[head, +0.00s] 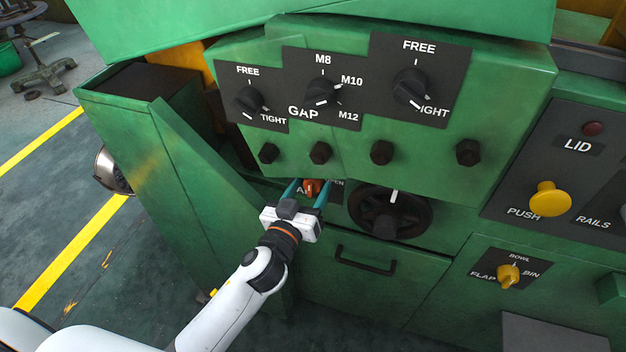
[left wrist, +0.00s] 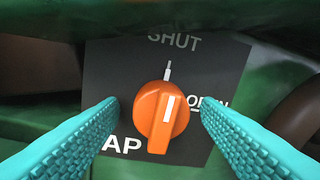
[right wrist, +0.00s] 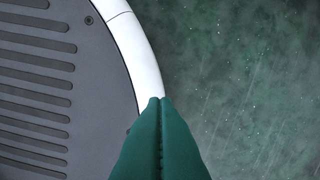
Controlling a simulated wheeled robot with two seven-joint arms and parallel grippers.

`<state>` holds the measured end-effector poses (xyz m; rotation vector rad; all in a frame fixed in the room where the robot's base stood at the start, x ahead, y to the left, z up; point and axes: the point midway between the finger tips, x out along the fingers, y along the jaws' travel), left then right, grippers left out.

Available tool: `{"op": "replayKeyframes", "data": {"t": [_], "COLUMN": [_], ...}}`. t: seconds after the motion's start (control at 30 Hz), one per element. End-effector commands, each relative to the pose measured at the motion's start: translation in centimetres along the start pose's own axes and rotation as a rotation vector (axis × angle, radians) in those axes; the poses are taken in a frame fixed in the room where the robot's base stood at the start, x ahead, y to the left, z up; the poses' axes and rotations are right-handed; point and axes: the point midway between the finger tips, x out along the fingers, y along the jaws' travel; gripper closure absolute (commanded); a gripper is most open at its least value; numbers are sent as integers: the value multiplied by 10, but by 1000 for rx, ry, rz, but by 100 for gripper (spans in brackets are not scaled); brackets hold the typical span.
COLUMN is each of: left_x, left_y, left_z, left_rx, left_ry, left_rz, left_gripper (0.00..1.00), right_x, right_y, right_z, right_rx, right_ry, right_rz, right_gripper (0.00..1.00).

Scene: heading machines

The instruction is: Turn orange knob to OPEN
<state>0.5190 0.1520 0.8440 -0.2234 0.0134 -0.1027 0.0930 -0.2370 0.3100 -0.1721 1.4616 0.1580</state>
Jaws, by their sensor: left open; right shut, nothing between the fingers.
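The orange knob (left wrist: 158,128) sits on a dark plate (left wrist: 110,75) marked SHUT at the top and OPEN at the right; lettering ending in AP shows at lower left. Its white line points up, slightly right, close to the tick under SHUT. In the head view the knob (head: 312,187) shows between the fingertips of my left gripper (head: 308,188). My left gripper (left wrist: 160,125) is open, one teal finger on each side of the knob, with gaps visible on both sides. My right gripper (right wrist: 161,105) is shut and empty above the green floor.
A black handwheel (head: 388,212) is right of the knob, with a drawer handle (head: 365,260) below. Black bolts (head: 381,152) and GAP selectors (head: 322,93) sit above. A green sloping panel (head: 190,190) stands left of my left gripper.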

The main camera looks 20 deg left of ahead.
Motion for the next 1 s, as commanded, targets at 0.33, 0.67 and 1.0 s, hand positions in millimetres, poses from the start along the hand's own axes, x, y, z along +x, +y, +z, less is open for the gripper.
{"op": "replayKeyframes", "data": {"t": [0.33,0.67,1.0], "left_x": [0,0,0], "left_y": [0,0,0], "left_z": [0,0,2], "left_rx": [0,3,118], "left_ry": [0,1,8], "left_rz": [1,1,4], "left_gripper": [54,87,87], "right_x": [-1,-1,-9], "right_y": [3,3,3], "right_z": [-16,-11,-8], "right_rx": [-1,-3,-4], "right_ry": [24,17,13], "right_rz": [4,4,4], "right_gripper": [100,100,100]}}
